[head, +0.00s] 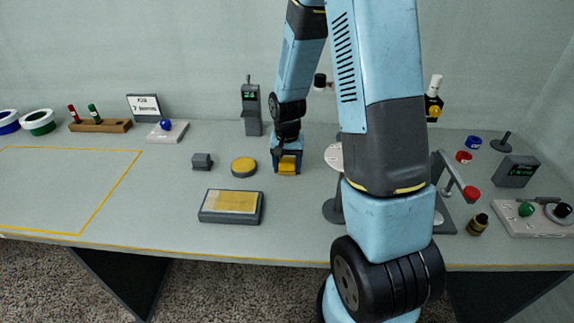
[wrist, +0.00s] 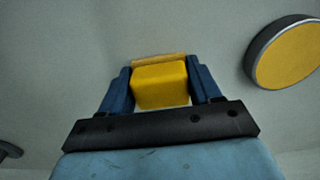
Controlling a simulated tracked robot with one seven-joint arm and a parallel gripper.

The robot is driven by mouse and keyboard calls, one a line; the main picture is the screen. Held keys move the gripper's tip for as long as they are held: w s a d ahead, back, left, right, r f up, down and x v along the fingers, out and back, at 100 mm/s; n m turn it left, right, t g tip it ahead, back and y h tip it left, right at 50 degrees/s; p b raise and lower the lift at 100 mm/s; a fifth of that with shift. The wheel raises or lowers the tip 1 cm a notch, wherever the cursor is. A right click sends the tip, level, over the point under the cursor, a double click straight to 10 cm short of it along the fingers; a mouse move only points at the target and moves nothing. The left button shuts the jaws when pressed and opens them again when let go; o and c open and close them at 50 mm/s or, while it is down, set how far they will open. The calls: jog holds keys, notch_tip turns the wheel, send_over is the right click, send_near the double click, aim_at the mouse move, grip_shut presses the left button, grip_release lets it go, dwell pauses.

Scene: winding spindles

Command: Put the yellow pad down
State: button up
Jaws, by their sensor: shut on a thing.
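My gripper (head: 286,170) points down over the middle of the table, and its blue fingers are shut on the yellow pad (head: 288,162). In the wrist view the yellow pad (wrist: 160,84) is a block squeezed between the two fingers (wrist: 160,72), with a paler orange strip along its far edge. The pad is at or just above the table top; I cannot tell whether it touches. Its underside is hidden.
A round yellow-topped disc (head: 244,167) lies just left of my gripper and shows in the wrist view (wrist: 288,56). A grey tray with a tan top (head: 231,219) is nearer the front. A small grey block (head: 202,161) is further left. A grey device (head: 251,110) stands behind.

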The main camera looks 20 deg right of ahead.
aim_at(287, 161)
jog(key=shift+f, duration=0.1)
jog(key=o, duration=1.3)
notch_tip(287, 161, up, 12)
jog(key=s+r+n+t, duration=0.2)
jog(key=s+r+t, duration=0.1)
jog(key=s+r, duration=0.8)
jog(key=s+r+n+t, duration=0.2)
jog(key=s+r, duration=0.7)
jog(key=s, duration=0.2)
jog(key=shift+s+d+r+n+t, duration=0.15)
jog(key=shift+s+r+n+t, duration=0.1)
jog(key=shift+n+t, duration=0.05)
